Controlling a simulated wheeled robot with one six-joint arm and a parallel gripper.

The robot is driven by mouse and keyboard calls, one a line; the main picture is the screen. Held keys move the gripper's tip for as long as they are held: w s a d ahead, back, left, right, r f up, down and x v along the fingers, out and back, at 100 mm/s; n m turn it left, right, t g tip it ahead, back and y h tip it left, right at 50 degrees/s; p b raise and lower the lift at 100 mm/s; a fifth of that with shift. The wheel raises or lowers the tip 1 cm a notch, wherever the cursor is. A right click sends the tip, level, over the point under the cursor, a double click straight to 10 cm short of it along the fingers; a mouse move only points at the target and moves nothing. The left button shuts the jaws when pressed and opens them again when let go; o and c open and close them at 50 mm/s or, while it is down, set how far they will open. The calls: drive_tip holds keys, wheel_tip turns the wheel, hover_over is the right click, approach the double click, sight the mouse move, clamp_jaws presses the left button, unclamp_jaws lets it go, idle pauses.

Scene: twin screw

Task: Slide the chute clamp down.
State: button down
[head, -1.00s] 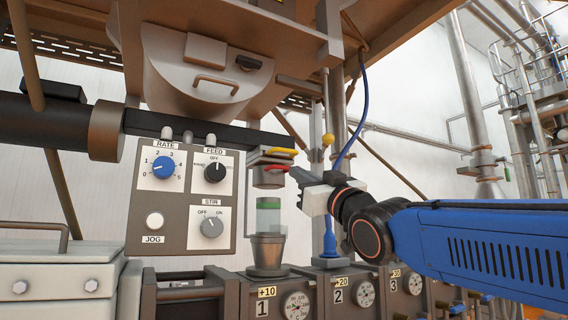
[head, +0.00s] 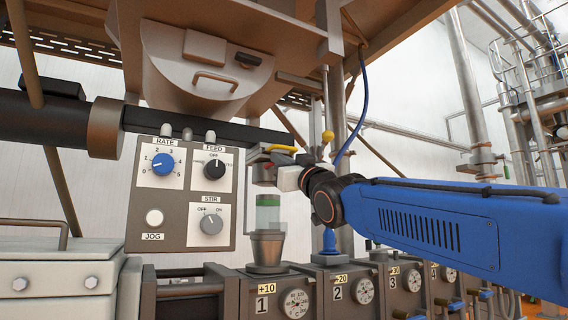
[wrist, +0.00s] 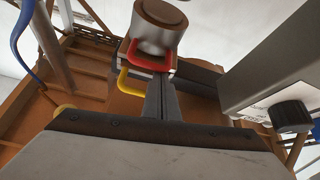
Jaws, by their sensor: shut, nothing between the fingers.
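Beneath the dark feed beam hangs a short stack of plates with a yellow handle (head: 280,148) and, lower, a red handle (wrist: 152,56); I cannot tell which part is the chute clamp. Below the red handle is a short metal collar (wrist: 160,25), seen inverted in the wrist view. My gripper (head: 274,158) reaches in from the right at the height of these handles. Its dark fingers are shut and empty, and in the wrist view the fingertips (wrist: 158,82) point at the stack beside the yellow handle. Contact is unclear. The gripper mostly hides the red handle in the head view.
A clear tube with a green band (head: 268,212) stands under the stack on a metal cup (head: 268,249). The control panel (head: 180,200) with knobs is close on the left. A yellow-knobbed post (head: 327,137) and blue cable stand behind my wrist. Gauge boxes line the bottom.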

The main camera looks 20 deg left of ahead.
idle(0.4)
drive_tip(key=shift+f, duration=2.8)
drive_tip(key=shift+a, duration=0.1)
drive_tip(key=shift+f, duration=0.1)
